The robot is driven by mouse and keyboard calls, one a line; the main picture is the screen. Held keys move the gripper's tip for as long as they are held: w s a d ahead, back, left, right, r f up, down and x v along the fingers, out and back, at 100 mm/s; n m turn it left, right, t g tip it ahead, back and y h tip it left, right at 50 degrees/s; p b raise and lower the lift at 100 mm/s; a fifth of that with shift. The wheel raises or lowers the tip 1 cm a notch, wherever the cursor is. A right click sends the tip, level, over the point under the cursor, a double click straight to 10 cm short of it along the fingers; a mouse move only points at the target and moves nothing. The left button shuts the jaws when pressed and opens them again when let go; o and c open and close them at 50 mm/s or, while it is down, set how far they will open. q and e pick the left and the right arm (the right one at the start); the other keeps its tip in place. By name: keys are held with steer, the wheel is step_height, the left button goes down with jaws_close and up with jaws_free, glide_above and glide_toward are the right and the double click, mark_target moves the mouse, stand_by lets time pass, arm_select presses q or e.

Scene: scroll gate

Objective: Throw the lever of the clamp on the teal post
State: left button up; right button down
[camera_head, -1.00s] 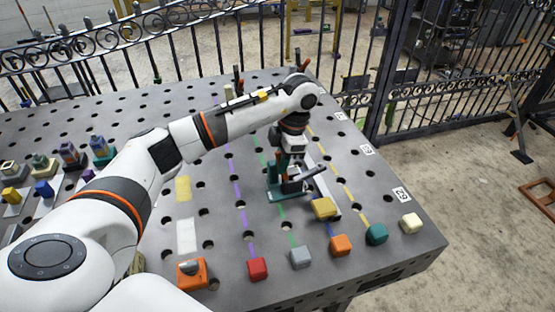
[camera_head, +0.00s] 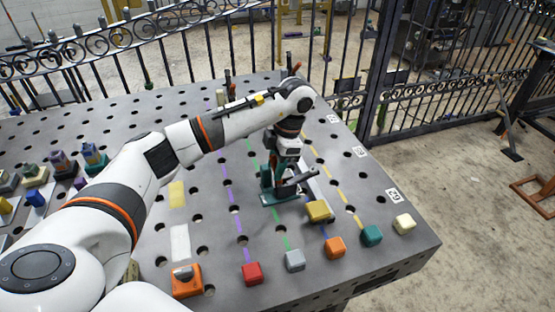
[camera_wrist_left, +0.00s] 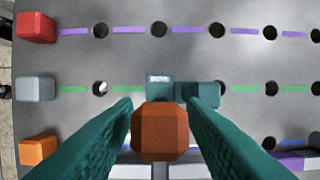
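The teal post (camera_head: 266,182) with its clamp stands on the perforated table, at the row with the green dashed line. A dark bar (camera_head: 297,187) sticks out from it to the right. My left gripper (camera_head: 284,172) points down right over the clamp and hides part of it. In the left wrist view its two teal fingers (camera_wrist_left: 160,108) are apart. An orange-brown block-shaped knob (camera_wrist_left: 160,131) sits between them, with little or no gap; contact is unclear. Teal clamp parts (camera_wrist_left: 198,94) show just beyond the fingertips. My right gripper is not in view.
Red (camera_head: 252,272), grey (camera_head: 294,260), orange (camera_head: 335,247), teal (camera_head: 372,236) and cream (camera_head: 404,223) blocks line the near edge. A yellow block (camera_head: 318,211) stands close to the clamp. Several small fixtures stand at the left. A black fence (camera_head: 180,65) runs behind the table.

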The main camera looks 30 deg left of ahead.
arm_select(q)
steer(key=v, duration=1.2)
